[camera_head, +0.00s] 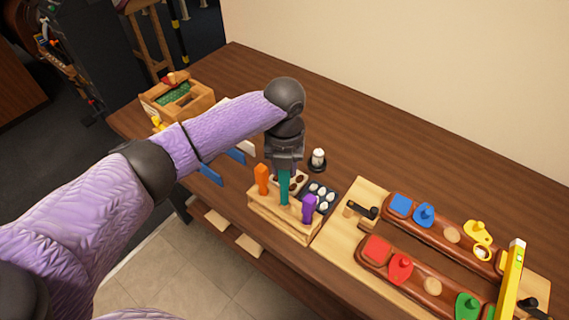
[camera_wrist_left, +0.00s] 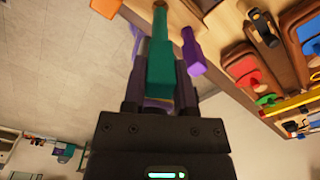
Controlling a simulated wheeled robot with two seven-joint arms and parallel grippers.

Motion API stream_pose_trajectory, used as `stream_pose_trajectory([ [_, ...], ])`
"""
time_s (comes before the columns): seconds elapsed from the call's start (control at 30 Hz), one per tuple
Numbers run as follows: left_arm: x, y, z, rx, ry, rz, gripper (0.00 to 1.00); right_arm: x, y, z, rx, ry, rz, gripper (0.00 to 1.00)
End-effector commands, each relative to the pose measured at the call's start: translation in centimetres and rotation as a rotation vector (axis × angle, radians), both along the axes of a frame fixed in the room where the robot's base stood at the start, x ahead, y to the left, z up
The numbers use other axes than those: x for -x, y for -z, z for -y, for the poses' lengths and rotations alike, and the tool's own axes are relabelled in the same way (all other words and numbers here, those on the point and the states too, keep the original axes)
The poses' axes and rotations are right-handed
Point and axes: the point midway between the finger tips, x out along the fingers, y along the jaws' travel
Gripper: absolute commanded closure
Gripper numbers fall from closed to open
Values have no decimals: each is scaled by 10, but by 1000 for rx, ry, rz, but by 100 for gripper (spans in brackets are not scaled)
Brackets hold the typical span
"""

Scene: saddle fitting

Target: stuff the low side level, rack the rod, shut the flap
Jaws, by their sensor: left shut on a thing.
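My left gripper (camera_head: 285,168) is shut on the teal handle (camera_head: 284,188) of a rod, which hangs upright at the wooden rack (camera_head: 285,227). In the left wrist view the teal handle (camera_wrist_left: 160,62) sits between the fingers, with a brown end beyond it. I cannot tell whether the rod is seated in the rack. An orange handle (camera_head: 262,179) and a purple handle (camera_head: 308,206) stand in the rack on either side. Two brown padded panels (camera_head: 440,268) carry coloured flaps, red (camera_head: 400,267), green (camera_head: 467,306), blue (camera_head: 424,215) and yellow (camera_head: 478,231). A yellow level (camera_head: 512,278) lies across their right ends.
A dark tray with white pieces (camera_head: 322,196) is behind the rack, and a white-topped pot (camera_head: 318,159) stands behind that. A wooden box (camera_head: 178,98) is at the far left. The table's back is clear.

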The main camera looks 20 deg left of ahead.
Motion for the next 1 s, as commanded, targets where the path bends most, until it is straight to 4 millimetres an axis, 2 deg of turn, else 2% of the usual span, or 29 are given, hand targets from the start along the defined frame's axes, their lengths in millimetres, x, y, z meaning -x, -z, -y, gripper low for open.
stream_pose_trajectory([
  [0.57,-1,1,0,0,0,0,100,0,-4,-10,-16,6,1,37],
  [1.0,-1,16,0,0,0,0,100,0,4,-6,-9,3,-1,37],
])
